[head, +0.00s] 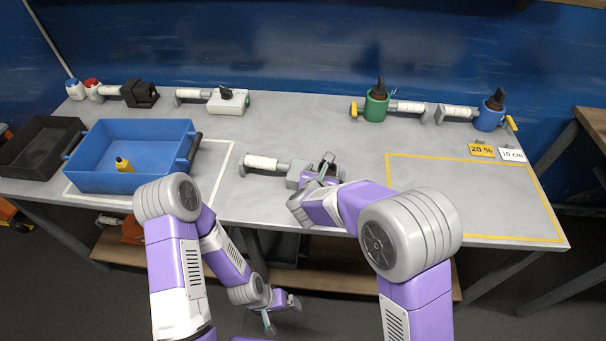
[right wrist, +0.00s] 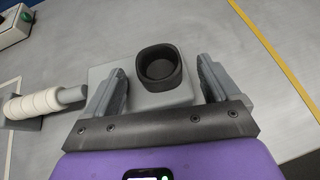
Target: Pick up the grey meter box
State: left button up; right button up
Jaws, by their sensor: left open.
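The grey meter box (head: 298,172) lies on the table near its front middle, partly hidden by my right gripper in the head view. In the right wrist view the grey box (right wrist: 105,76) has a dark, hollow cup-like part (right wrist: 159,68) on top. My right gripper (right wrist: 160,85) is over the box, its two fingers apart on either side of the dark part, with a gap to it on both sides. The right gripper (head: 328,170) also shows in the head view. My left gripper (head: 282,312) is open and empty, low in front of the table.
A white-wrapped cylinder (head: 262,163) lies left of the box. A blue tray (head: 130,183) holding a yellow item and a black tray (head: 15,160) stand at the left. Several devices line the back. The yellow-outlined area (head: 470,200) at the right is clear.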

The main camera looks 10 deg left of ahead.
grip_shut()
dwell(0.3)
jog(key=shift+r, duration=0.1)
